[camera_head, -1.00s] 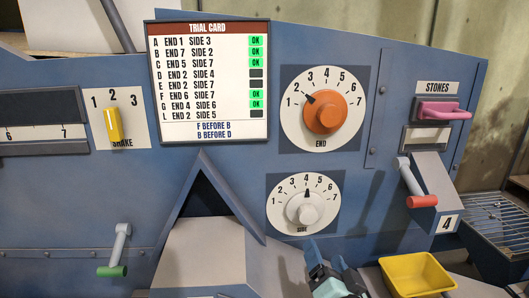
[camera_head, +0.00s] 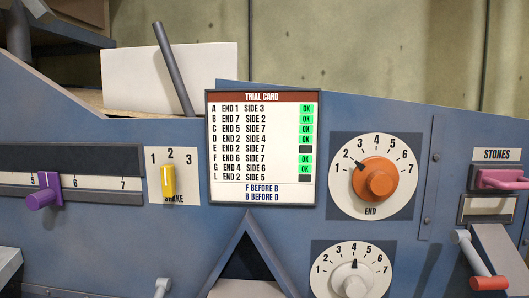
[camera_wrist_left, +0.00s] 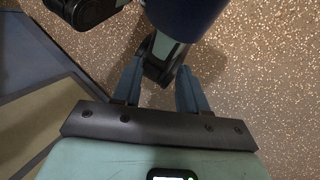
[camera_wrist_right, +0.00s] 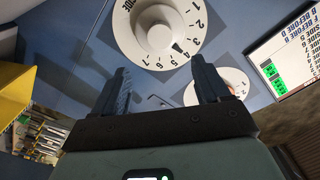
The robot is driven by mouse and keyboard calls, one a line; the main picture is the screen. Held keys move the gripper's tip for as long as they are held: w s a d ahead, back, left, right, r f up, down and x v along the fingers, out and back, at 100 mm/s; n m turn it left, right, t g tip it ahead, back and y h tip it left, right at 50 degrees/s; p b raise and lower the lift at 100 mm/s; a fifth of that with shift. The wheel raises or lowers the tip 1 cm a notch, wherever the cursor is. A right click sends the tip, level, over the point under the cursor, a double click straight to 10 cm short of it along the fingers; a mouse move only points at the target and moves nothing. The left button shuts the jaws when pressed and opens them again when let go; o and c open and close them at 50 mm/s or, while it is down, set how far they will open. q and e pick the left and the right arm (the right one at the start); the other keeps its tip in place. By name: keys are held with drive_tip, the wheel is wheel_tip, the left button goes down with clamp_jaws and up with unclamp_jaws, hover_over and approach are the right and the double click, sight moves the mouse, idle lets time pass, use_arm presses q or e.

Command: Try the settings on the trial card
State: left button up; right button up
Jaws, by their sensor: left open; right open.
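The trial card (camera_head: 262,148) shows OK beside A, B, C, D, F and G. E (end 2, side 7) and L (end 2, side 5) have dark boxes. Notes below read F before B and B before D. The orange END knob (camera_head: 377,180) points at 2. The white SIDE knob (camera_head: 354,280) points at 4, cut off by the lower edge. In the right wrist view, my right gripper (camera_wrist_right: 160,72) is open and empty, below the SIDE knob (camera_wrist_right: 157,36) in the picture. My left gripper (camera_wrist_left: 158,70) is open and empty over the speckled floor.
A yellow SHAKE lever (camera_head: 168,182) is at 2. A purple slider (camera_head: 43,192) sits near 5 on a numbered rail. A pink STONES handle (camera_head: 500,180) and a red-ended crank (camera_head: 485,270) are at right. The yellow tray (camera_wrist_right: 14,80) shows in the right wrist view.

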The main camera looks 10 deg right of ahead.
sight(356, 292)
drive_tip(key=w+d+n+p, duration=0.1)
drive_tip(key=w+n+p, duration=0.2)
drive_tip(key=w+p, duration=0.1)
drive_tip(key=w+d+n+p, duration=0.1)
drive_tip(key=w+n+p, duration=0.2)
drive_tip(key=w+p, duration=0.1)
drive_tip(key=w+d+n+p, duration=0.1)
drive_tip(key=w+n+p, duration=0.3)
drive_tip(key=w, duration=0.1)
drive_tip(key=shift+w+d+f, duration=0.1)
drive_tip(key=shift+w, duration=0.1)
use_arm(q)
drive_tip(key=w+r, duration=0.4)
drive_tip(key=r, duration=0.9)
drive_tip(key=shift+w, duration=0.4)
